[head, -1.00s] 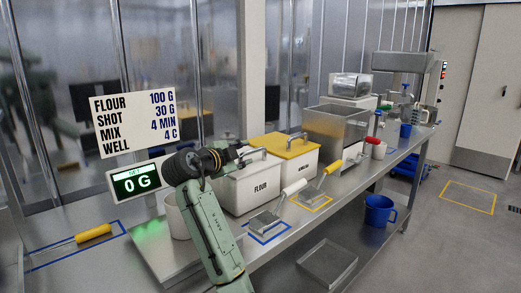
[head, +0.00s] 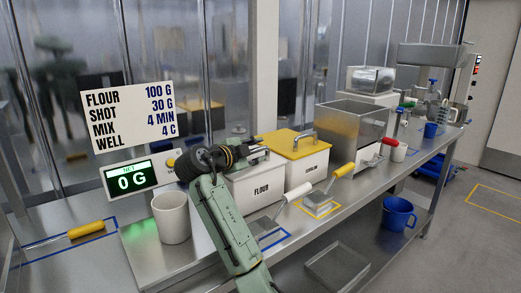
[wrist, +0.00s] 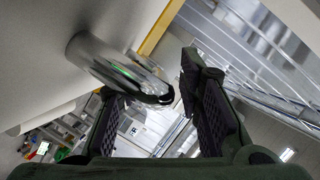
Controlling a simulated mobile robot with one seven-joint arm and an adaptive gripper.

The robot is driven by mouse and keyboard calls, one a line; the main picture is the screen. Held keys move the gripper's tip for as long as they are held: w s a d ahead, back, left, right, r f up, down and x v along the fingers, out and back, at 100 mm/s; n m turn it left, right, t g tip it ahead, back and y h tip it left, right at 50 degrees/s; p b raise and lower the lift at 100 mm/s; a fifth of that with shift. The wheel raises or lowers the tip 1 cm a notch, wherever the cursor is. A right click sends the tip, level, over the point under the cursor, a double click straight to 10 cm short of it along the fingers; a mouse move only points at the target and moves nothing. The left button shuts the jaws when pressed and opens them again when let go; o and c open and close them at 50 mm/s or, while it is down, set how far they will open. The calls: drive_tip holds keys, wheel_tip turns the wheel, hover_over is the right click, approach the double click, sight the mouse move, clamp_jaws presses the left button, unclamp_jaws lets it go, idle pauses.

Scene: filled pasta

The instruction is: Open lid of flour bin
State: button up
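The flour bin (head: 257,191) is a white box marked FLOUR on the steel bench. Its white lid is on, mostly hidden by my arm in the head view; a pale surface, apparently the lid (wrist: 45,50), fills the upper left of the wrist view. A shiny metal bar handle (wrist: 110,65) sticks out from it. My gripper (head: 262,146) is at the handle, above the lid. In the wrist view its two dark fingers (wrist: 150,100) are spread, with the handle's end between their tips, nearer the left finger. No firm grip shows.
A yellow-lidded bin (head: 300,163) stands close to the right. A white-handled scoop (head: 297,192) and a yellow-handled scoop (head: 343,171) lie in front. A white container (head: 171,218) and the scale display (head: 132,180) reading 0 G are to the left.

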drive_tip(key=shift+c, duration=0.4)
clamp_jaws()
idle(0.6)
